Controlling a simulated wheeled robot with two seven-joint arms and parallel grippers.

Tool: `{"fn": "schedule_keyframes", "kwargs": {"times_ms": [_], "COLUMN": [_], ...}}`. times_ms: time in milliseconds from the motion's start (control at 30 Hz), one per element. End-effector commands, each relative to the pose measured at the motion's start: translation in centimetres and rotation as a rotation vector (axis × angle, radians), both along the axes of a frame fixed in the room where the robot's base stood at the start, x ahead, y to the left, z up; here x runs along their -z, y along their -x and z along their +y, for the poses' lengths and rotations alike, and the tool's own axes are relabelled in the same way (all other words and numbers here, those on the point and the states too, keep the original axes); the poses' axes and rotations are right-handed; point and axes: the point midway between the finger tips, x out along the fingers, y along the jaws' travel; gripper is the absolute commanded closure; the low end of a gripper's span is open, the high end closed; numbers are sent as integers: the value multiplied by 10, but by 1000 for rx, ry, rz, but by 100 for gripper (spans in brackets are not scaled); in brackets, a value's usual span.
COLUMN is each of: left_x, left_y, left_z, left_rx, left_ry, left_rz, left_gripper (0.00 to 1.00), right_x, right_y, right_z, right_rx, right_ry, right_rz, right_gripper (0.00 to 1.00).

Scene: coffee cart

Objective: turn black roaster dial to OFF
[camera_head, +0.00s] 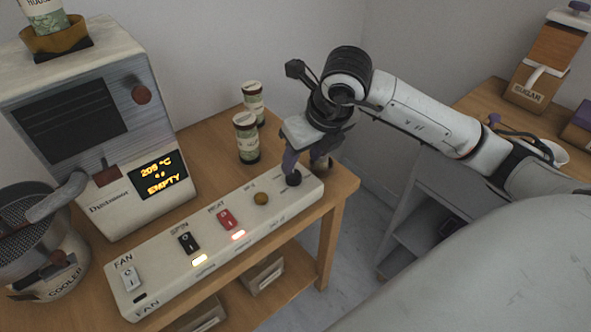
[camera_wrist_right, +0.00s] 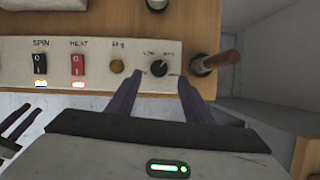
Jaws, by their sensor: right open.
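The black roaster dial (camera_wrist_right: 159,69) sits at the right end of the white control panel (camera_wrist_right: 100,48), with small labels around it. I can read LOW and what looks like MED; its pointer setting is too small to tell. In the head view the dial (camera_head: 293,179) shows just below my right gripper (camera_head: 305,166). My right gripper is open and reaches down over the panel's end. In the right wrist view its two dark purple fingers (camera_wrist_right: 160,78) stand on either side of the dial, with gaps visible.
The panel also carries a FAN switch (camera_head: 129,278), a black SPIN switch (camera_head: 188,242), a red HEAT switch (camera_head: 226,219) and a brown button (camera_head: 261,198). A wooden-handled tool (camera_wrist_right: 216,63) stands close beside the right finger. Two labelled canisters (camera_head: 246,138) stand behind the panel.

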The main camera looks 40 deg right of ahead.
Motion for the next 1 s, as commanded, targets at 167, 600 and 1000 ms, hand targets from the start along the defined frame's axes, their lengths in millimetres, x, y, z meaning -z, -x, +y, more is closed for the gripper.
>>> {"fn": "schedule_keyframes", "kwargs": {"times_ms": [167,600,1000], "left_x": [-1,0,1], "left_y": [-1,-1,0], "left_z": [0,-1,-1], "left_rx": [0,1,1], "left_ry": [0,0,0], "left_rz": [-3,-2,1], "left_gripper": [69,69,69], "right_x": [33,62,62], "right_y": [-12,-25,-25], "right_z": [1,1,1], "right_rx": [-2,-4,-4], "right_ry": [-4,-3,-3], "right_rz": [3,0,0], "right_gripper": [53,53,93]}}
